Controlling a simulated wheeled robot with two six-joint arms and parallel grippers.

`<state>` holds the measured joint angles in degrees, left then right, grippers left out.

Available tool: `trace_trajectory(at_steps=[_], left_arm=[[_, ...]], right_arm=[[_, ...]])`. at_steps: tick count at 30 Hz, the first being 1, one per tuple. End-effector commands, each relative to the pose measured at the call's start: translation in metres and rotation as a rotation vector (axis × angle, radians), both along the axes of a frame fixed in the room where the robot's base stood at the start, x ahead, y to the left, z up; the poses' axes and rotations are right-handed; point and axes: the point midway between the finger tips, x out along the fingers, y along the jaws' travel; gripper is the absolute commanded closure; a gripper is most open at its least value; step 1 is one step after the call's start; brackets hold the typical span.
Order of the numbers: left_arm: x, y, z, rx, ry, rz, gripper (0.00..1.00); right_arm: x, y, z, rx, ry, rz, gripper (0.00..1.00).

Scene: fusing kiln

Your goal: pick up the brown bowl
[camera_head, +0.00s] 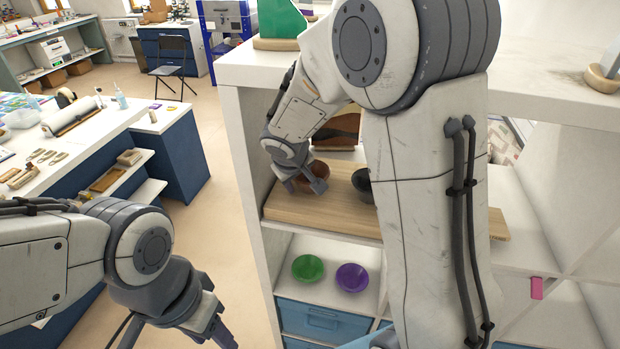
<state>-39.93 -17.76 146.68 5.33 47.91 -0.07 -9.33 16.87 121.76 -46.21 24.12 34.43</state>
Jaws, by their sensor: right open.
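The brown bowl (314,170) sits on a wooden board (330,215) on the upper shelf of a white shelf unit. My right gripper (305,187) is open at the bowl, and its fingers cover part of it. I cannot tell whether they touch the bowl. My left gripper (222,334) is low at the bottom left, away from the shelf. Its fingers are small and cut close to the frame edge, so its opening is unclear.
A dark round object (362,181) stands on the board right of the bowl, partly behind my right arm. A green bowl (308,268) and a purple bowl (352,277) lie on the shelf below. The unit's left side wall (243,165) is close to my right gripper.

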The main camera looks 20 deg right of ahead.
Motion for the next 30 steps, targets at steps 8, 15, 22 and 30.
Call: trace_trajectory(at_steps=[8, 15, 22, 30], left_arm=[[0.0, 0.0, 0.0, 0.0, 0.0, 0.0, 0.5], [0.0, 0.0, 0.0, 0.0, 0.0, 0.0, 0.5], [0.0, 0.0, 0.0, 0.0, 0.0, 0.0, 0.5], [0.0, 0.0, -0.021, 0.0, 0.0, 0.003, 0.5]], right_arm=[[0.0, 0.0, 0.0, 0.0, 0.0, 0.0, 1.0], [0.0, 0.0, 0.001, 0.0, 0.0, 0.0, 1.0], [0.0, 0.0, 0.004, -0.001, -0.002, 0.001, 1.0], [-0.023, 0.014, 0.011, 0.001, -0.004, 0.007, 1.0]])
